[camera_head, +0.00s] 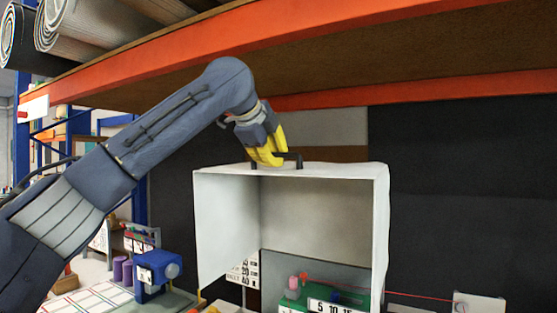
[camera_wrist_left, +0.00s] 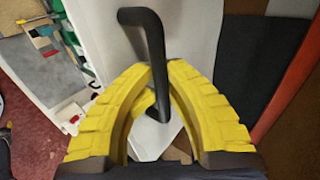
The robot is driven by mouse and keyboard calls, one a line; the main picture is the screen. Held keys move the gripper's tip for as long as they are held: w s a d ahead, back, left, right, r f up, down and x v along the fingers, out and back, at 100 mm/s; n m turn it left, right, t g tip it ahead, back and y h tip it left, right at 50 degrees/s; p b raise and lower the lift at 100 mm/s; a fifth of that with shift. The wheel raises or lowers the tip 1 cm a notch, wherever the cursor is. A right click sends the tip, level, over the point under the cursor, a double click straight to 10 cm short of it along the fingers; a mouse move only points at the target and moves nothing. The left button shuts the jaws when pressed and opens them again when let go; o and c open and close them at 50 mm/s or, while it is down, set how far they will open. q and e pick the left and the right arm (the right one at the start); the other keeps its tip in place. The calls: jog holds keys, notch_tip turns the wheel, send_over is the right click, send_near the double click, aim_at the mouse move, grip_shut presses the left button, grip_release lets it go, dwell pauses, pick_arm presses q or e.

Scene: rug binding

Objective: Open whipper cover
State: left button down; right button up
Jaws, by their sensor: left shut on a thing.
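The whipper cover (camera_head: 226,225) is a white box-like hood, open toward me, raised above the green whipper machine (camera_head: 350,300). A black bar handle (camera_head: 298,158) is fixed on its top. My left gripper (camera_head: 268,158) has yellow fingers and is at the handle on the cover's top. In the left wrist view the yellow fingers (camera_wrist_left: 158,75) close around the black handle (camera_wrist_left: 150,38), shut on it. Part of the handle is hidden by the fingers in the head view. My right gripper is not in view.
An orange shelf beam (camera_head: 320,45) runs close above my left arm and the cover. Rolled rugs (camera_head: 85,25) lie on the shelf. A blue device (camera_head: 158,268) stands at the lower left. A red thread runs right to a white block (camera_head: 479,304). A dark panel (camera_head: 450,180) stands behind.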

pick_arm(q)
jog(key=shift+a+r, duration=0.1)
jog(key=shift+r, duration=0.1)
jog(key=c, duration=1.6)
grip_release()
jog(key=shift+s, duration=0.1)
jog(key=shift+c, duration=0.2)
jog(key=shift+o, duration=1.2)
jog(key=shift+f, duration=0.1)
jog(key=v, duration=1.2)
